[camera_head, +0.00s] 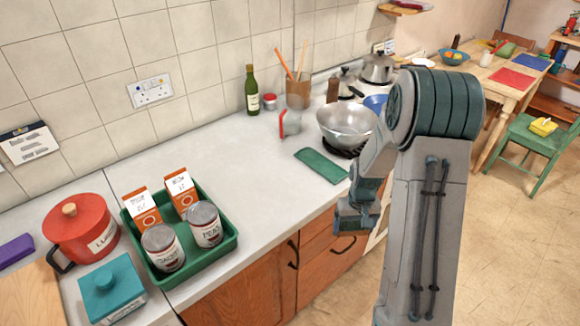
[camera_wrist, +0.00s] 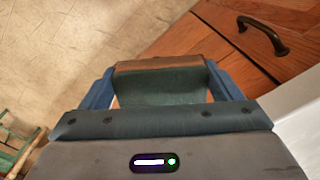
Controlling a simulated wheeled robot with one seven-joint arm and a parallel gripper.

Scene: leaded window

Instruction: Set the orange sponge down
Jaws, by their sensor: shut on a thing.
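My gripper (camera_wrist: 160,88) is shut on a block-shaped thing, the sponge (camera_wrist: 160,85), in the wrist view. The sponge spans between the two blue fingers. Its face toward the camera looks dark green, with a brownish-orange upper edge and thin orange slivers beside the fingers. In the head view my gripper (camera_head: 354,222) hangs below my arm, in front of the counter's front edge, and the sponge cannot be clearly made out there. In the wrist view the floor and a wooden cabinet front lie beyond it.
The white counter (camera_head: 250,180) has clear room in the middle. A green folded cloth (camera_head: 321,165) lies near its front edge, by a metal wok (camera_head: 347,122). A green tray (camera_head: 222,246) with cans and cartons stands left. A green chair (camera_head: 533,138) holds a yellow thing (camera_head: 543,126).

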